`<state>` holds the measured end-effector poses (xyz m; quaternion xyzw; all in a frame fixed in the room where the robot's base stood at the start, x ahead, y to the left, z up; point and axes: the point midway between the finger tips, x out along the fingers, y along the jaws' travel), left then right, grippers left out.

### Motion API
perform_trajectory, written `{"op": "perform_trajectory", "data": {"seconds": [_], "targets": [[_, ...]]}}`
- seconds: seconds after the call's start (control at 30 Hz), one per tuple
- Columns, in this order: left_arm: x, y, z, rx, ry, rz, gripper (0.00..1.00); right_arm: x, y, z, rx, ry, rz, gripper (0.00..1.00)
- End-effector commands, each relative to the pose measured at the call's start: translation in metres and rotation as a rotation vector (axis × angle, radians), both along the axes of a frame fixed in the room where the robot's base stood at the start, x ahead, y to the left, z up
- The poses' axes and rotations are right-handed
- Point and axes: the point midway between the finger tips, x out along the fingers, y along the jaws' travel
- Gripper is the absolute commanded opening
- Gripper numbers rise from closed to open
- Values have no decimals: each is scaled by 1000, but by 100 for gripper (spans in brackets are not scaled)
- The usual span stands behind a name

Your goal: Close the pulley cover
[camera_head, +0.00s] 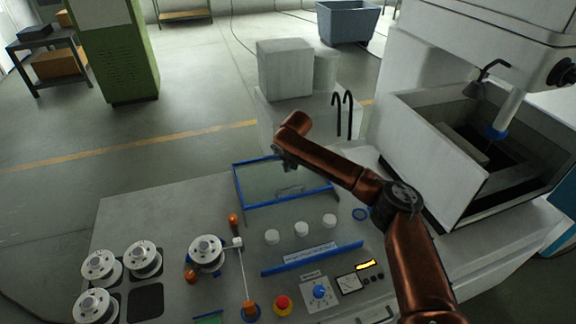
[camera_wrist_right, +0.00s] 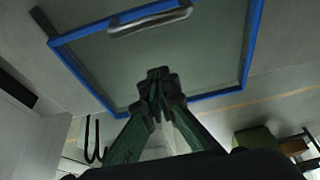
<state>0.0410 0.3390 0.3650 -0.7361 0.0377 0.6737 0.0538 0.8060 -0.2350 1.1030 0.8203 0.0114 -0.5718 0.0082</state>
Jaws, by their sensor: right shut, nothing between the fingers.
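The pulley cover is a clear panel in a blue frame (camera_head: 236,185) with a grey bar handle (camera_head: 290,190). In the head view it appears to stand open, tilted up behind three white pulleys (camera_head: 301,229) on the grey bench, which are uncovered. My right gripper (camera_head: 284,165) is at the cover's far upper edge, its fingers shut and empty. In the right wrist view the closed fingertips (camera_wrist_right: 158,80) overlap the cover near its blue frame edge (camera_wrist_right: 190,101), with the handle (camera_wrist_right: 150,20) beyond. I cannot tell whether they touch. My left gripper is out of view.
A blue strip (camera_head: 312,258) lies in front of the pulleys, with a control panel and red button (camera_head: 283,305) nearer. White spools (camera_head: 207,253) stand to the left. Black hooks (camera_head: 342,113) rise behind, and a machine tank (camera_head: 440,165) is at the right.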

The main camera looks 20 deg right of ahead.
Motion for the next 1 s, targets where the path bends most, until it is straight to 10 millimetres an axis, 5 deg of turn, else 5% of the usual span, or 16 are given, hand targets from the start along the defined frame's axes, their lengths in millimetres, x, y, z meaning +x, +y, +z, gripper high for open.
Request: {"op": "perform_trajectory", "data": {"seconds": [0.33,1.0], "targets": [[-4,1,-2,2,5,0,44,19,3,-52,-1,1,2,0],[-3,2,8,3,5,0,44,-21,2,-56,0,0,4,0]]}}
